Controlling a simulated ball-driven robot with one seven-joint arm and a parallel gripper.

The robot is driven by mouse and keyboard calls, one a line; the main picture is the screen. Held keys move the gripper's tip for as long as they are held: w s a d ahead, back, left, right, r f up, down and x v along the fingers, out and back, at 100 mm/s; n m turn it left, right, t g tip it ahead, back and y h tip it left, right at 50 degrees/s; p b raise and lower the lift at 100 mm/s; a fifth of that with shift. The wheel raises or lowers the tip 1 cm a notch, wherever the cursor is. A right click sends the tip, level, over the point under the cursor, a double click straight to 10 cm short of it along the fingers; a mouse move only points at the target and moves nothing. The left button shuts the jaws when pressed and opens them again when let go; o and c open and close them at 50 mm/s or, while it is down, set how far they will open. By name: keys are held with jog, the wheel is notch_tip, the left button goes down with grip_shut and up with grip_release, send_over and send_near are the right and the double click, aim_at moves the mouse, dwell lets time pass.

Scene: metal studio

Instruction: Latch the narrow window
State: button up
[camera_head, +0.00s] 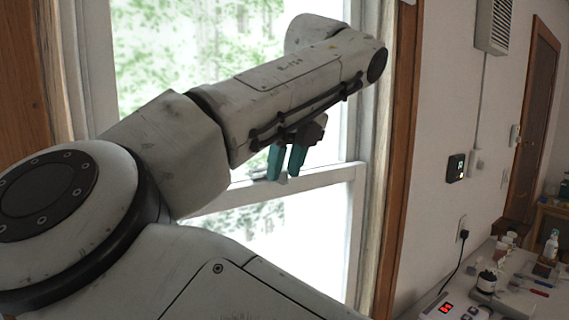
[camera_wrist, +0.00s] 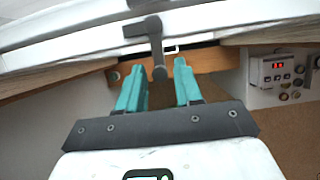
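The narrow window has a white frame with a horizontal rail (camera_head: 325,178) across its middle; trees show blurred through the glass. A dark grey latch (camera_wrist: 150,27) is mounted at the white rail in the wrist view. Its lever runs down to a rounded end between the fingertips of my gripper (camera_wrist: 158,66). The two teal fingers stand apart, one on each side of the lever end, and I cannot tell whether either touches it. In the head view my gripper (camera_head: 284,175) points down just at the rail, and the latch is mostly hidden there.
Brown wooden trim (camera_head: 402,150) borders the window on the right. A counter (camera_head: 478,292) with bottles and small items stands at lower right. A wall panel (camera_head: 456,168) hangs above it. A box with a red display (camera_wrist: 278,70) shows in the wrist view.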

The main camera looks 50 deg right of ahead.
grip_shut()
jog(key=shift+a, duration=0.1)
jog(key=shift+w+a+m+g+h+p, duration=0.35)
jog(key=shift+w+a+m+g+h, duration=0.55)
jog(key=shift+m, duration=1.8)
jog(key=shift+w+a+m+g+h+p, duration=0.55)
jog(key=shift+w+m, duration=0.7)
jog(key=shift+m, duration=1.45)
jog(key=shift+w+a+m+g+h+p, duration=0.2)
jog(key=shift+w+a+m+g, duration=0.65)
jog(key=shift+m, duration=1.85)
jog(key=shift+w+d, duration=0.25)
